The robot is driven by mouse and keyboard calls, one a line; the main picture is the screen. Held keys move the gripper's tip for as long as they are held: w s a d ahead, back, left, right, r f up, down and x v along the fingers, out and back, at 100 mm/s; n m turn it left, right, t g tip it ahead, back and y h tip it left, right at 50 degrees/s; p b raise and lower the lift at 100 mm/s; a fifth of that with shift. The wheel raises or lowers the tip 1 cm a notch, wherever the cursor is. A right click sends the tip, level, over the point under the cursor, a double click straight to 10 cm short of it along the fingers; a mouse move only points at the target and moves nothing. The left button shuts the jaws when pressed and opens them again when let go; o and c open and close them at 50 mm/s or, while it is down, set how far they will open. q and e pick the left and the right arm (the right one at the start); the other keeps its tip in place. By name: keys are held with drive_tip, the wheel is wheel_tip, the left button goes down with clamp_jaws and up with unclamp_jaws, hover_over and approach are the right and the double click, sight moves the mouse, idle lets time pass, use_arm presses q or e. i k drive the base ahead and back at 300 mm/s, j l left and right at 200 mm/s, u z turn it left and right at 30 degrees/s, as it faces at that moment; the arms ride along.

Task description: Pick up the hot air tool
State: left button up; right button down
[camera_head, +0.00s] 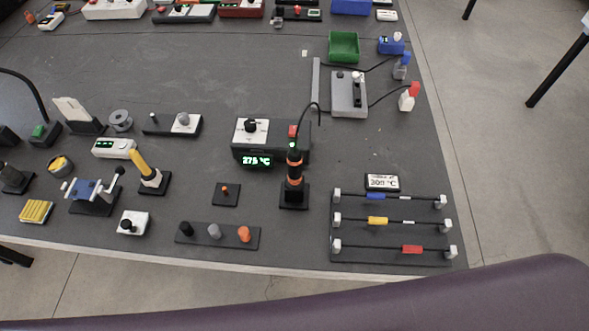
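The hot air tool (294,167) is a black upright handle with orange rings and a green light near its top. It stands in a black square holder (294,200) towards the front of the grey table, with a dark cable curving up from its top. Just behind it is its station (258,156), a dark box with a white dial panel and a green display that seems to read 275 °C. Neither of my grippers is in view.
To the right is a rack (390,259) with three rods bearing blue, yellow and red pieces. In front lies a strip with three knobs (215,237). A yellow-handled tool (142,165) stands to the left. A small black plate (226,194) lies between.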

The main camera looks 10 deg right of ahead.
sight(293, 182)
drive_tip(key=l+z, duration=0.25)
drive_tip(key=z, duration=0.2)
drive_tip(key=l+z, duration=0.2)
drive_tip(key=z, duration=0.25)
drive_tip(key=l, duration=0.3)
drive_tip(key=k, duration=0.05)
